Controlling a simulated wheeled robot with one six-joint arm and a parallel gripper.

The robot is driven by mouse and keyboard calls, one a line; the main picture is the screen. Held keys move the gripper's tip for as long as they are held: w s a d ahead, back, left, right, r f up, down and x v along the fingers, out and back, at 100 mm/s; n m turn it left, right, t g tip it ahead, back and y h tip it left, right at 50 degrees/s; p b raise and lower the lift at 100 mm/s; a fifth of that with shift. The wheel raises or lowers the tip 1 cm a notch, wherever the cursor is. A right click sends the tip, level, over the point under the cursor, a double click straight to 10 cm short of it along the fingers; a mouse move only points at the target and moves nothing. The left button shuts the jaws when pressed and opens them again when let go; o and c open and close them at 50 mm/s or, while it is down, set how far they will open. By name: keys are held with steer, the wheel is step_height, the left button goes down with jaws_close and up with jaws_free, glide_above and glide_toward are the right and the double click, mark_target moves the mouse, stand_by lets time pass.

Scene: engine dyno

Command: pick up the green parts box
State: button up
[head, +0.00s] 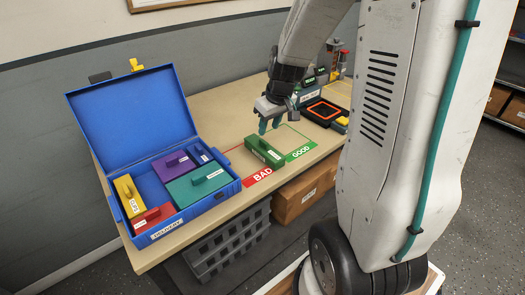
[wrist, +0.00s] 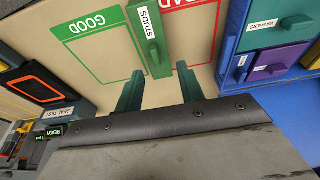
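The green parts box (head: 265,153) stands on the workbench between the red BAD outline and the green GOOD outline. In the wrist view the green parts box (wrist: 150,40) carries a white label reading STUDS and has a raised handle on top. My gripper (head: 270,124) is above and just behind the box in the head view, apart from it. In the wrist view my gripper (wrist: 160,90) shows two teal fingers spread apart with nothing between them. The fingertips point toward the near end of the box.
An open blue case (head: 205,208) at the left holds yellow, red, purple, blue and teal boxes. The red BAD label (head: 262,177) and green GOOD label (head: 301,151) lie along the bench's front edge. A dark device with an orange square (head: 325,110) stands right of the outlines.

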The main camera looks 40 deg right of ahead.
mark_target(264, 141)
steer(key=x, duration=0.3)
steer(key=w+x, duration=0.1)
steer(key=x, duration=0.1)
steer(key=d+x, duration=0.1)
steer(key=x, duration=0.2)
steer(key=shift+w+f, duration=0.2)
steer(key=shift+w, duration=0.05)
steer(key=shift+c, duration=0.4)
jaws_close()
